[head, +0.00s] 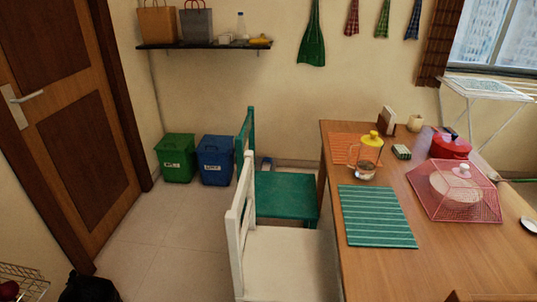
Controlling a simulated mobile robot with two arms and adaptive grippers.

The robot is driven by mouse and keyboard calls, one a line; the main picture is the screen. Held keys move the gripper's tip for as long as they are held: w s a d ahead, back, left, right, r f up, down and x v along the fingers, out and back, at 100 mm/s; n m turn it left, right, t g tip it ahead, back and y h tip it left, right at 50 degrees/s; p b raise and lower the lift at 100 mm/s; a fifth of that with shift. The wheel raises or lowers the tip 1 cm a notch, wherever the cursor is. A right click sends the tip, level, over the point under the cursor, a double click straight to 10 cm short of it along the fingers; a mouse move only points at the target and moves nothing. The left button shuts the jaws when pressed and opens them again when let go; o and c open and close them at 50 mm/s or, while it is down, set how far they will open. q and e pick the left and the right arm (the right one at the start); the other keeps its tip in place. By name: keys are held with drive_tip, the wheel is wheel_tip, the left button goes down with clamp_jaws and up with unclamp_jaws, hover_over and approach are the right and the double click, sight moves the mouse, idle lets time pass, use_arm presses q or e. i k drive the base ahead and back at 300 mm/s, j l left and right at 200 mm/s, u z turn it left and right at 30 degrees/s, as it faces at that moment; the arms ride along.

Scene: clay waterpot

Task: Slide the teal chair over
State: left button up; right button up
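The teal chair (284,195) stands on the tiled floor at the left side of the wooden table, with its backrest to the left and its seat facing the table. Its seat's right edge is close to the table's left side. The white chair (285,250) stands nearer to me and hides the teal chair's lower front part. Neither of my grippers shows in the head view.
The table (450,258) carries a glass jug (367,158), a red pot (450,146), a pink mesh cover (440,200) and a teal striped mat (376,216). Green (176,160) and blue (215,162) bins stand by the wall.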

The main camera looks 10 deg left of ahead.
sight(277, 195)
drive_tip(key=i+j+z, duration=0.2)
drive_tip(key=j, duration=0.15)
drive_tip(key=i+j+z, duration=0.15)
drive_tip(key=j, duration=0.25)
drive_tip(key=i+j+z, duration=0.2)
drive_tip(key=j, duration=0.25)
drive_tip(key=i+j+z, duration=0.15)
drive_tip(key=j, duration=0.3)
drive_tip(key=i+j+z, duration=0.2)
drive_tip(key=j, duration=0.25)
drive_tip(key=j+z, duration=0.15)
drive_tip(key=j, duration=0.3)
drive_tip(key=i+j+z, duration=0.2)
drive_tip(key=j, duration=0.3)
drive_tip(key=k, duration=0.1)
